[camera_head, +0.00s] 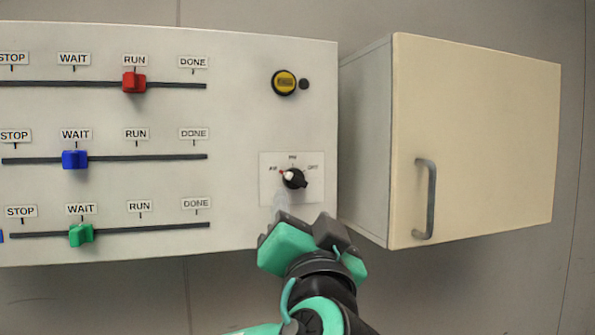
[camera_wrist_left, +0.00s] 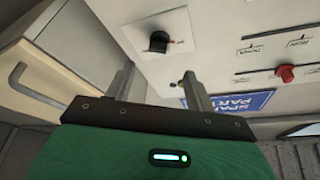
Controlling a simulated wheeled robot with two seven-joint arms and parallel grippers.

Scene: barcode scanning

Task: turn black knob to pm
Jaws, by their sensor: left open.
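The black knob (camera_head: 295,180) sits on a small white plate on the panel, with a label to its left, one above and one to its right. The knob also shows in the left wrist view (camera_wrist_left: 158,41), beyond the fingers. My left gripper (camera_head: 296,232) is just below the knob in the head view. In the left wrist view its two fingers (camera_wrist_left: 157,84) are spread apart with nothing between them, and they appear clear of the knob. My right gripper is not visible.
A cream cabinet (camera_head: 480,140) with a grey handle (camera_head: 427,198) stands right of the panel. Red (camera_head: 134,82), blue (camera_head: 75,159) and green (camera_head: 82,235) sliders are on the left. A blue sign (camera_wrist_left: 245,103) shows in the wrist view.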

